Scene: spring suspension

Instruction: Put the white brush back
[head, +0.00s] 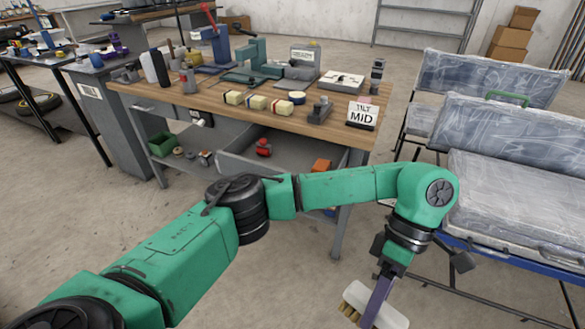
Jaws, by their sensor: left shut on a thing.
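My left arm comes in from the left, across the front of the workbench, and bends down at the right. My left gripper (379,293) points down at the bottom right and is shut on the white brush (389,318). The brush has a pale body with tan bristles on its left side; a purple part crosses in front of it. The brush hangs in the air over the floor, between the workbench and the padded bench, and the frame's bottom edge cuts it off. My right gripper is not in view.
A grey padded bench (520,195) with a blue rail stands at the right. A dark side table (95,66) is at the left. Open concrete floor lies in front.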

